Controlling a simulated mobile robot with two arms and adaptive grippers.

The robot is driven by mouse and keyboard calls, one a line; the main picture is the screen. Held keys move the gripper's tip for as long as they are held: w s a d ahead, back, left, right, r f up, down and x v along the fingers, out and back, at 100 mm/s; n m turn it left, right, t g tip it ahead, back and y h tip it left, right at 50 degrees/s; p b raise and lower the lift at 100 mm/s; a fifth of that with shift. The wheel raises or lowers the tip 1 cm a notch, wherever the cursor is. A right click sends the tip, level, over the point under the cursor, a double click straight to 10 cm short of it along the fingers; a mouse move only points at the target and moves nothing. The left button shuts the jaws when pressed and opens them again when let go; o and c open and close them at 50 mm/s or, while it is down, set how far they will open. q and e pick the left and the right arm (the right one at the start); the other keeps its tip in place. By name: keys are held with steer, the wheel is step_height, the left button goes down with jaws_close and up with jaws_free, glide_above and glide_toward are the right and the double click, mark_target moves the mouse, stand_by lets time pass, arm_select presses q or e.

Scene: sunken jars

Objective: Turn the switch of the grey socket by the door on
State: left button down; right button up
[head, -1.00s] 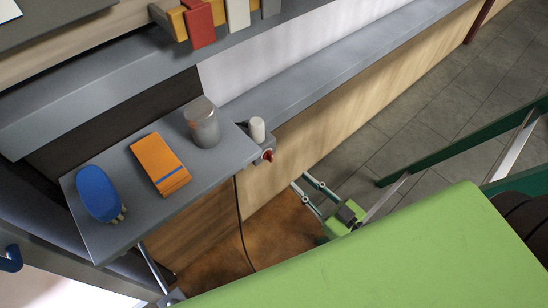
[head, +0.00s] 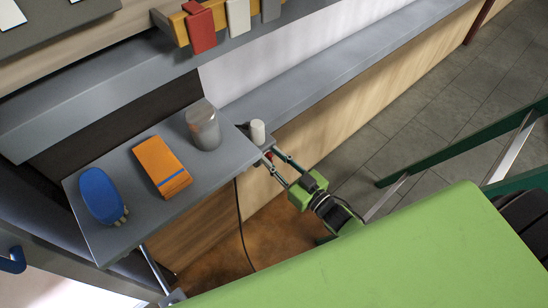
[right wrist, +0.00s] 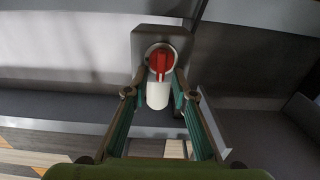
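The grey socket (head: 245,131) sits at the right end of the grey shelf, with a white cylinder (head: 257,132) standing out of it. In the right wrist view the socket (right wrist: 144,42) has a red switch (right wrist: 160,65) in a round pale surround, its bar upright in the picture, and the white cylinder (right wrist: 158,95) shows below. My right gripper (head: 271,157) is open, its fingertips at the socket's front. In the right wrist view its fingers (right wrist: 160,88) lie on either side of the switch; I cannot tell whether they touch it. My left gripper is not in view.
A dark cord (head: 239,215) hangs below the socket. A large green surface (head: 400,245) fills the lower right.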

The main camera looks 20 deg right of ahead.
jaws_close()
steer(key=shift+s, duration=0.1)
